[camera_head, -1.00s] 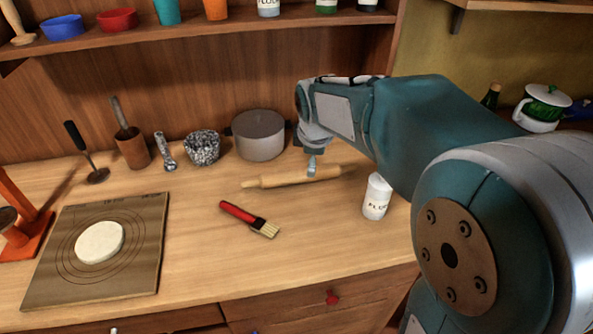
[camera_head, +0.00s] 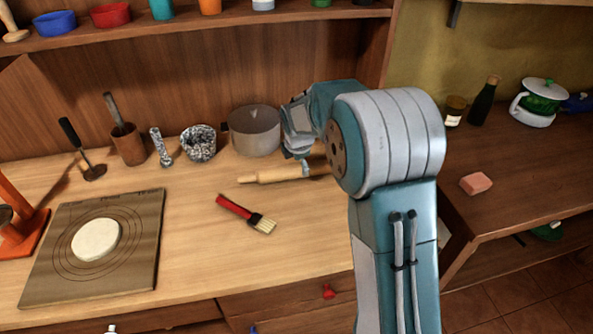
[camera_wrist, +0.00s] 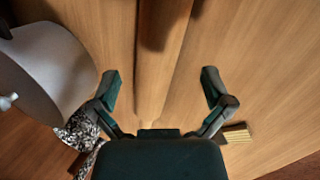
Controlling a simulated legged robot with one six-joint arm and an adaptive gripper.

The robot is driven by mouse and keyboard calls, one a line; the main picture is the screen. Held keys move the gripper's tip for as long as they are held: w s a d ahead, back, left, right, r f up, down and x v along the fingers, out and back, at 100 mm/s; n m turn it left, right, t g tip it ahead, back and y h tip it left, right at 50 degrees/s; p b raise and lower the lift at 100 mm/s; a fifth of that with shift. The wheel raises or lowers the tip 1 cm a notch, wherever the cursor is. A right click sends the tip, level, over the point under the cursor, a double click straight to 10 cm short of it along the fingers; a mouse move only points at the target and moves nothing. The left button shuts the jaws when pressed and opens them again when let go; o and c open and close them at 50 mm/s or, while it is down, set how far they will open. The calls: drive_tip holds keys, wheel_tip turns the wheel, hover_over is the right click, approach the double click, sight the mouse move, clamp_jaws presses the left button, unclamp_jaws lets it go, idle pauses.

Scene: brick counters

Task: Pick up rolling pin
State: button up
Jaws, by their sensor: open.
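A light wooden rolling pin (camera_head: 276,175) lies on the wooden counter in front of the metal pot, and my arm hides its right end in the head view. My gripper (camera_head: 304,166) is over the pin near the arm's edge. In the wrist view the pin (camera_wrist: 158,75) runs lengthwise between the two fingers of my gripper (camera_wrist: 160,85). The fingers are spread wide, with a gap on both sides of the pin. The near end of the pin is hidden by the gripper body in that view.
A metal pot (camera_head: 254,131) and a speckled mortar (camera_head: 199,144) stand close behind the pin. A red-handled brush (camera_head: 246,214) lies in front. A board with dough (camera_head: 147,262) is at the left. A pink block (camera_head: 476,183) sits on the right counter.

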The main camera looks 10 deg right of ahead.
sight(297, 166)
drive_tip(key=x, duration=0.5)
drive_tip(key=shift+w+a+f, duration=0.2)
drive_tip(key=c, duration=1.3)
